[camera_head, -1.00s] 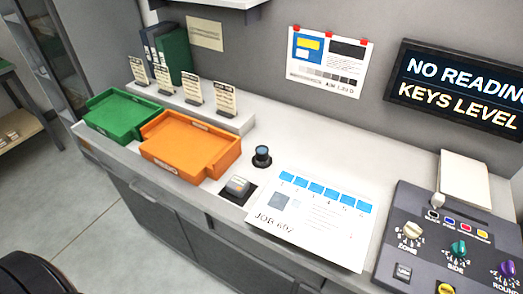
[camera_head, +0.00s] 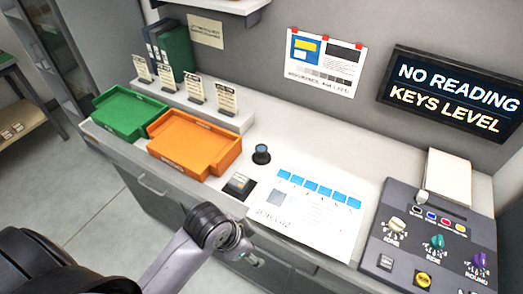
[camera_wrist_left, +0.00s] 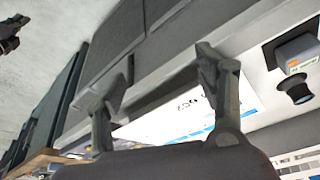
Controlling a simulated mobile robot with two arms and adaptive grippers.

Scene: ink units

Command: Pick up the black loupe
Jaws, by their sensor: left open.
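The black loupe (camera_head: 261,154) is a small dark cylinder with a bluish top, standing upright on the light counter behind a grey boxy device. It also shows in the left wrist view (camera_wrist_left: 296,88) near the right edge, next to that device. My left gripper (camera_wrist_left: 160,82) is open, its two fingers spread with nothing between them. The loupe lies apart from the fingers, to the right in that view. In the head view my left arm is in front of the counter, and the fingers are not clearly visible.
The grey device (camera_head: 239,186) sits in front of the loupe. A printed sheet (camera_head: 306,215) lies to the right, with a control panel (camera_head: 430,240) beyond. An orange tray (camera_head: 195,143) and a green tray (camera_head: 130,113) stand to the left. Cabinet fronts drop below the counter edge.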

